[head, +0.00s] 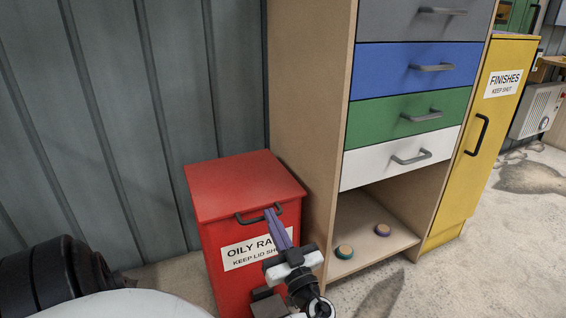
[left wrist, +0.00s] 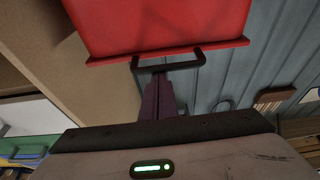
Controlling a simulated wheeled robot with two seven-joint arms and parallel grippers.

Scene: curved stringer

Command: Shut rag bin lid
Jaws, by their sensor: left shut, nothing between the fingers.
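The red rag bin (head: 228,288), labelled "OILY RAGS KEEP LID SHUT", stands on the floor against the left side of the drawer cabinet. Its red lid (head: 243,184) looks down on the bin in the head view; I cannot tell whether a small gap is left. A dark bar handle (head: 252,218) is on the lid's front edge. My left gripper (head: 272,213) is shut and empty, its purple fingertips at the handle's right part. The left wrist view shows the fingertips (left wrist: 160,84) at the handle (left wrist: 166,66) below the red lid (left wrist: 155,25); contact is unclear.
The wooden cabinet (head: 308,110) with grey, blue, green and white drawers stands right of the bin. Two small round objects (head: 363,240) lie in its open bottom space. A yellow "FINISHES" cabinet (head: 486,145) is further right. A corrugated wall (head: 125,120) is behind the bin.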

